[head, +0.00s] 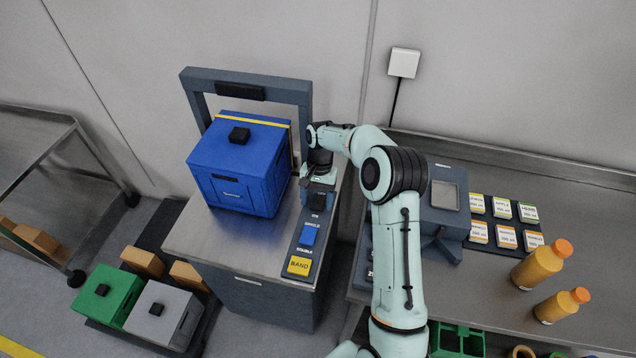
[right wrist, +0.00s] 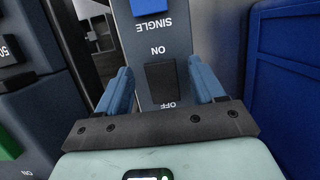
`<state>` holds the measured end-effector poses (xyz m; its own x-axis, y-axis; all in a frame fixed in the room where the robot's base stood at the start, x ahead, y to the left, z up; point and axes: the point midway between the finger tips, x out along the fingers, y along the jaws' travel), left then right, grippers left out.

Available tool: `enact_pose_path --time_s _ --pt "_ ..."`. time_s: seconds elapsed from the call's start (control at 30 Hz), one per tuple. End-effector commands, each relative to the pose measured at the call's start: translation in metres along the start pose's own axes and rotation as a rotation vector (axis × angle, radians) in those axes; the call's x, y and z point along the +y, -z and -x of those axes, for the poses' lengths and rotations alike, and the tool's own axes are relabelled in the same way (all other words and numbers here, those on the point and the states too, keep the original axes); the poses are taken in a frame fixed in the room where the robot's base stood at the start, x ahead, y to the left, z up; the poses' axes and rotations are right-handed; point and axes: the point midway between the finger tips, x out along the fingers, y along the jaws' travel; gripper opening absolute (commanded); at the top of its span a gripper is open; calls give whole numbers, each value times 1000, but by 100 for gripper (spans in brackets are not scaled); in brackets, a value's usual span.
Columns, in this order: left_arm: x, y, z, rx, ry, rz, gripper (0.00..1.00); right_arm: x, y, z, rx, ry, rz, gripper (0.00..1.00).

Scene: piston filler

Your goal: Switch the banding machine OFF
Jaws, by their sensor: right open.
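The banding machine (head: 256,278) is a grey cabinet with a steel top and a dark arch. Its control strip holds a black rocker power switch (head: 318,200), a blue selector (head: 307,235) and a yellow BAND button (head: 299,265). My right gripper (head: 318,182) is over the far end of the strip, pointing down, open and empty. In the right wrist view the black switch (right wrist: 161,82), marked ON and OFF, shows between the two blue fingers. I cannot tell whether they touch the panel or which way the switch is tipped. My left gripper is not in view.
A blue crate (head: 230,175) with a yellow band stands under the arch, close to the right gripper. Green (head: 98,305) and grey (head: 150,318) crates sit low at left. A steel bench at right holds a grey device (head: 440,222), label cards and two orange bottles (head: 540,265).

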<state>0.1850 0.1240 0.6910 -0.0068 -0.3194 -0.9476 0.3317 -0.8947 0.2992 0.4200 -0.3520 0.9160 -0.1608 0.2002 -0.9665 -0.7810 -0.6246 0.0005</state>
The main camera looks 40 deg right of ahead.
Motion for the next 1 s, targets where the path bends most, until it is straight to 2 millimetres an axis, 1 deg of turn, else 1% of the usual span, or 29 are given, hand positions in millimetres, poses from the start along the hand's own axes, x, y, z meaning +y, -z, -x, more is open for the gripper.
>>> enact_pose_path --time_s 0.3,0.4,0.5,0.6,0.7,1.0 --pt "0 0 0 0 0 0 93 0 0 69 5 3 1 68" --pt "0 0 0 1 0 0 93 0 0 90 4 3 0 68" --pt "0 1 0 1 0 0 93 0 0 106 2 3 0 68" --pt "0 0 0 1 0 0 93 0 0 116 1 2 1 68" --pt "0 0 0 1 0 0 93 0 -1 122 0 1 1 68" --pt "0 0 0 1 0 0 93 1 -1 123 -1 0 1 68"
